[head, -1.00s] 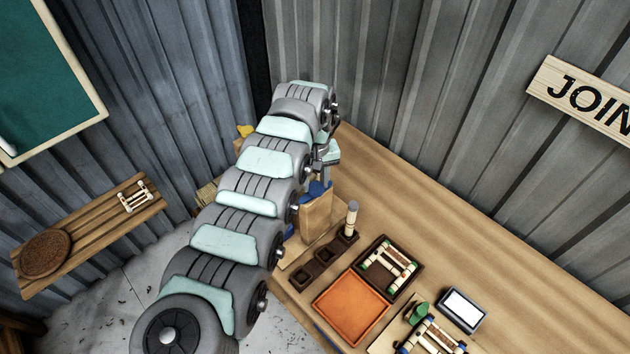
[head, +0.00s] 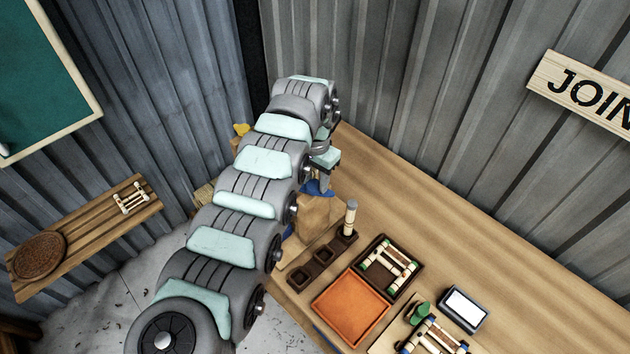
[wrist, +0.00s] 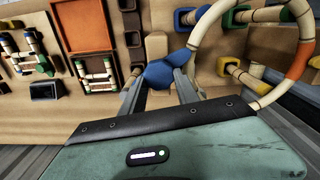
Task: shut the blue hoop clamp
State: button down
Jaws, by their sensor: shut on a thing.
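The blue hoop clamp (wrist: 166,70) shows in the wrist view between my fingertips, beside a pale rattan hoop (wrist: 206,33). In the head view a bit of the clamp's blue (head: 318,187) shows under my gripper (head: 326,176), above a wooden block. My gripper (wrist: 164,78) is shut on a blue part of the clamp in the wrist view. The fingers hide some of the clamp, and I cannot tell whether it is fully closed.
An orange tray (head: 350,306), a dark tray with rattan pieces (head: 413,268) and a dark socket rack (head: 300,278) lie on the bench. A pale peg (head: 350,218) stands upright in the rack. Bench space toward the back right is clear.

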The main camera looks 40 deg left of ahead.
aim_at(317, 184)
jog(key=m+b, duration=0.1)
jog(key=m, duration=0.3)
jog(key=shift+d+b, duration=0.1)
jog(key=shift+b, duration=0.3)
jog(key=shift+m+b, duration=0.45)
jog(key=shift+m, duration=0.55)
jog(key=shift+d, duration=0.1)
jog(key=c, duration=0.9)
grip_release()
jog(key=shift+r, duration=0.1)
notch_tip(317, 184, up, 11)
jog(key=b, duration=0.1)
jog(key=shift+b, duration=0.35)
